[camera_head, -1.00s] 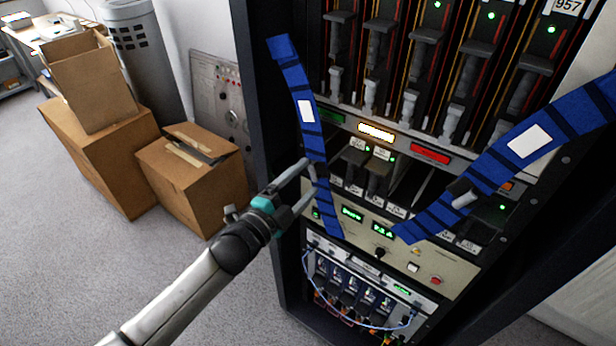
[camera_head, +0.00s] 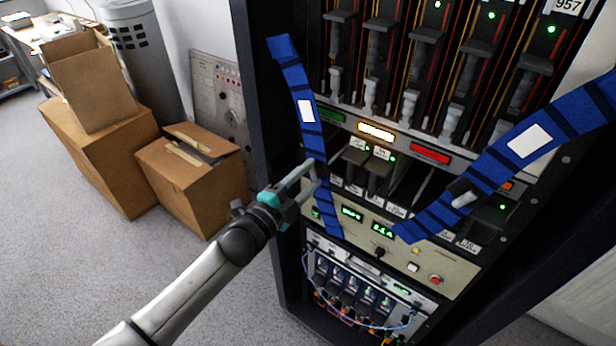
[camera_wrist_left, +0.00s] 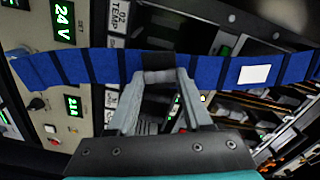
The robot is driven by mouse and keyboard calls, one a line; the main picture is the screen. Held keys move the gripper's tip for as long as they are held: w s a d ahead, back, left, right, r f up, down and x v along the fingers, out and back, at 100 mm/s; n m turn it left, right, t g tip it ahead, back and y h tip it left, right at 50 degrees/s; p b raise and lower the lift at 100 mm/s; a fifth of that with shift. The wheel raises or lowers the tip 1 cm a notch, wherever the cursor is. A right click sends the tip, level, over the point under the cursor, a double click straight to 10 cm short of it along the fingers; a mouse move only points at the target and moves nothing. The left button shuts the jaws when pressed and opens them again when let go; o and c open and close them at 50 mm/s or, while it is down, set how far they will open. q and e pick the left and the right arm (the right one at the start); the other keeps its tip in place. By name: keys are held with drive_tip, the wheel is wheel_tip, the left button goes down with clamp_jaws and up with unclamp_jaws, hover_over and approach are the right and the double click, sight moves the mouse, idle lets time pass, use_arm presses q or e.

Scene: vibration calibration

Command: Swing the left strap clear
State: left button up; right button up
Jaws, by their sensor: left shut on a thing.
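The left strap (camera_head: 292,80) is a blue band with dark cross stripes and a white label. It runs down the left side of the rack front, over the control panel's left part. My left gripper (camera_head: 316,174) is shut on its lower middle, below the label. In the left wrist view the strap (camera_wrist_left: 208,72) crosses the picture from side to side, and my left gripper's fingertips (camera_wrist_left: 158,74) meet at a dark stripe on it. A right strap (camera_head: 481,169), also blue with a white label, slants across the rack's right side. My right gripper is not in view.
The dark rack (camera_head: 262,180) holds upright modules with grey handles, coloured indicator plates and a beige control panel (camera_head: 345,222) with green displays. A grey peg (camera_head: 464,200) shows at the right strap. Cardboard boxes (camera_head: 190,185) stand left of the rack. Carpet is clear in front.

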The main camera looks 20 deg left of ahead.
use_arm(q)
clamp_jaws()
idle(0.8)
